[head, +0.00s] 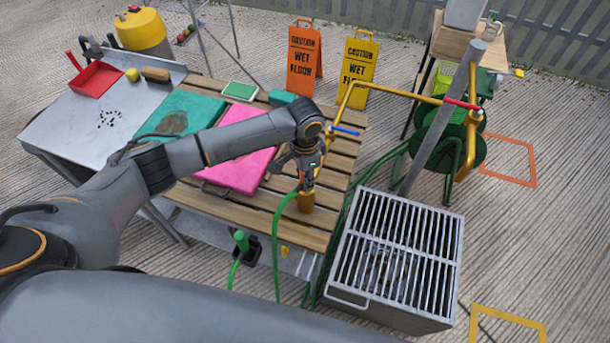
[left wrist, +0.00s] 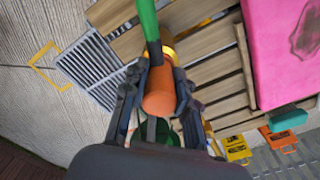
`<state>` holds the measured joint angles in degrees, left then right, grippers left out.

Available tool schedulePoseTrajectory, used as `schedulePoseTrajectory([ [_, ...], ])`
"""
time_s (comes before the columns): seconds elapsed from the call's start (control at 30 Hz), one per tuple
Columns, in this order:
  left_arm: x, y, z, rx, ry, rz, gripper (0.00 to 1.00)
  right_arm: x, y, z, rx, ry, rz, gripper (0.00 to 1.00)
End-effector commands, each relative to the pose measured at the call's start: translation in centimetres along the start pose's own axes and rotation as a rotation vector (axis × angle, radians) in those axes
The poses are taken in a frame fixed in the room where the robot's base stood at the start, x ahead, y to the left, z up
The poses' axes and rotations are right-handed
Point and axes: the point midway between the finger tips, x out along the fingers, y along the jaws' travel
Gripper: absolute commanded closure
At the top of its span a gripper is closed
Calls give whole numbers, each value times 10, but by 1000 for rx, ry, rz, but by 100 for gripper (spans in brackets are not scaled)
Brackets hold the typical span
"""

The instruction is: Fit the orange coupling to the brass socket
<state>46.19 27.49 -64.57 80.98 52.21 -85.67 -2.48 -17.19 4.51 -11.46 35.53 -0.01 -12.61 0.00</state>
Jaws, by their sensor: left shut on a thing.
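My left gripper (head: 306,184) is shut on the orange coupling (head: 305,201), above the front part of the slatted wooden table. In the left wrist view the orange coupling (left wrist: 160,98) sits between the two fingers (left wrist: 155,100). A yellow-brass ring (left wrist: 168,54) shows at its far end, and a green hose (left wrist: 149,22) runs away from there. In the head view a brass-coloured pipe (head: 400,92) with a blue lever (head: 345,131) and a red lever (head: 462,104) stands behind, apart from the coupling. I cannot make out which opening is the brass socket. My right gripper is not in view.
A barred metal grate box (head: 392,255) stands right of the table (head: 322,222). A grey post (head: 442,120) leans behind it. A pink pad (head: 235,165) and a teal pad (head: 180,118) lie on the table. Two wet-floor signs (head: 304,58) stand behind.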

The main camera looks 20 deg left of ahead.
Motion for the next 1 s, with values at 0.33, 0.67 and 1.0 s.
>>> schedulePoseTrajectory([
  [0.33,6,0,0,0,0,0,100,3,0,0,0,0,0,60],
  [0.67,8,0,0,0,-1,1,100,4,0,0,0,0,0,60],
  [1.0,8,0,0,0,-1,0,45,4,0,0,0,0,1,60],
])
